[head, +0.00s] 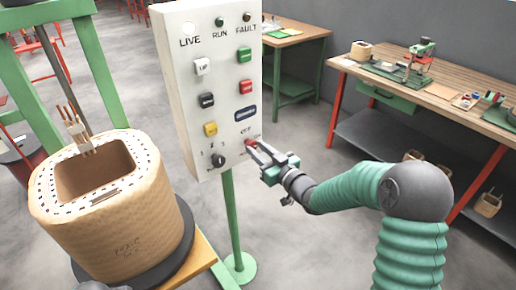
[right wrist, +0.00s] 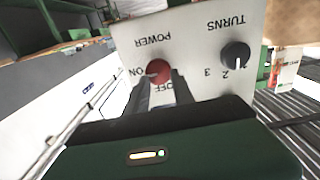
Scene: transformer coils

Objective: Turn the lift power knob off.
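The red power knob (head: 250,142) is at the lower right of the white control panel (head: 187,88). In the right wrist view, which shows the panel upside down, the red knob (right wrist: 158,71) sits under the POWER label, with ON at its left and OFF below it. My right gripper (head: 256,148) is at the panel's face. In the wrist view its two fingers (right wrist: 164,88) are apart, with the OFF label visible between them and their tips at the knob. I cannot tell whether they touch it. The knob's pointer is not clear.
A black turns knob (head: 218,160) is left of the red knob on the panel, below several push buttons. A large tan coil (head: 115,235) stands at the left. A workbench (head: 460,108) with small parts is at the right.

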